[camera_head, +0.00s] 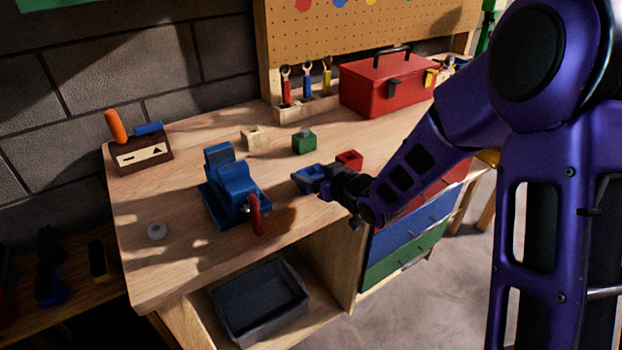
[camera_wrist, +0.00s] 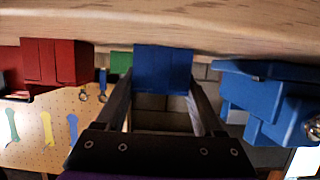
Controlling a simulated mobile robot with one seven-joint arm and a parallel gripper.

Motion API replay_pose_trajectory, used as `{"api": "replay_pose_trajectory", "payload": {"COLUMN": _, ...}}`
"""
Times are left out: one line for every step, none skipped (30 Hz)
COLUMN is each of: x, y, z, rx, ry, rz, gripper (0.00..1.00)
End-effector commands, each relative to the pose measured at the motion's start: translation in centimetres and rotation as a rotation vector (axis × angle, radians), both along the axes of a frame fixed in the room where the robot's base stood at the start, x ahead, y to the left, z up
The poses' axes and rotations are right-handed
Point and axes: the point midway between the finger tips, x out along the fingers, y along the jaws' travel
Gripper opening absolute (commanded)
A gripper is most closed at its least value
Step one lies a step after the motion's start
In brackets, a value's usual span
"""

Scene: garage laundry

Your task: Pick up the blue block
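The blue block (camera_head: 309,172) sits on the workbench near its front edge. My gripper (camera_head: 321,178) is right at the block and covers part of it from the right. In the wrist view the blue block (camera_wrist: 163,65) is centred between the two fingertips of my gripper (camera_wrist: 163,85). The fingers lie close along both sides of the block. Whether they press on it cannot be told. The block appears to rest on the bench top.
A red block (camera_head: 349,159) is just behind my gripper, a green block (camera_head: 304,142) farther back, and a pale wooden block (camera_head: 255,138) left of it. A blue vise (camera_head: 232,190) stands left. A red toolbox (camera_head: 388,82) is behind. The bench's front left is mostly clear.

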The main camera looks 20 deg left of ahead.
Motion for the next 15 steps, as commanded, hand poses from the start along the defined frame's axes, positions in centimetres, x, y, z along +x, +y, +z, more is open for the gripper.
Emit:
{"api": "replay_pose_trajectory", "payload": {"x": 0.00, "y": 0.00, "z": 0.00, "rx": 0.000, "ry": 0.000, "rz": 0.000, "gripper": 0.55}}
{"api": "replay_pose_trajectory", "payload": {"x": 0.00, "y": 0.00, "z": 0.01, "rx": 0.000, "ry": 0.000, "rz": 0.000, "gripper": 0.50}}
{"api": "replay_pose_trajectory", "payload": {"x": 0.00, "y": 0.00, "z": 0.01, "rx": 0.000, "ry": 0.000, "rz": 0.000, "gripper": 0.42}}
{"api": "replay_pose_trajectory", "payload": {"x": 0.00, "y": 0.00, "z": 0.01, "rx": 0.000, "ry": 0.000, "rz": 0.000, "gripper": 0.37}}
{"api": "replay_pose_trajectory", "payload": {"x": 0.01, "y": 0.01, "z": 0.01, "rx": 0.000, "ry": 0.000, "rz": 0.000, "gripper": 0.32}}
{"api": "replay_pose_trajectory", "payload": {"x": 0.01, "y": 0.01, "z": 0.01, "rx": 0.000, "ry": 0.000, "rz": 0.000, "gripper": 0.24}}
{"api": "replay_pose_trajectory", "payload": {"x": 0.01, "y": 0.01, "z": 0.01, "rx": 0.000, "ry": 0.000, "rz": 0.000, "gripper": 0.19}}
{"api": "replay_pose_trajectory", "payload": {"x": 0.01, "y": 0.01, "z": 0.02, "rx": 0.000, "ry": 0.000, "rz": 0.000, "gripper": 0.15}}
{"api": "replay_pose_trajectory", "payload": {"x": 0.01, "y": 0.01, "z": 0.02, "rx": 0.001, "ry": -0.001, "rz": 0.000, "gripper": 0.14}}
{"api": "replay_pose_trajectory", "payload": {"x": 0.01, "y": 0.01, "z": 0.02, "rx": 0.001, "ry": -0.001, "rz": 0.000, "gripper": 0.14}}
{"api": "replay_pose_trajectory", "payload": {"x": 0.01, "y": 0.01, "z": 0.02, "rx": 0.001, "ry": -0.001, "rz": 0.000, "gripper": 0.14}}
{"api": "replay_pose_trajectory", "payload": {"x": 0.02, "y": 0.02, "z": 0.03, "rx": 0.001, "ry": -0.001, "rz": 0.000, "gripper": 0.14}}
{"api": "replay_pose_trajectory", "payload": {"x": 0.02, "y": 0.02, "z": 0.04, "rx": 0.001, "ry": -0.001, "rz": 0.000, "gripper": 0.14}}
{"api": "replay_pose_trajectory", "payload": {"x": 0.01, "y": 0.02, "z": 0.09, "rx": 0.001, "ry": -0.001, "rz": 0.000, "gripper": 0.14}}
{"api": "replay_pose_trajectory", "payload": {"x": 0.03, "y": 0.02, "z": 0.26, "rx": 0.001, "ry": -0.001, "rz": 0.000, "gripper": 0.14}}
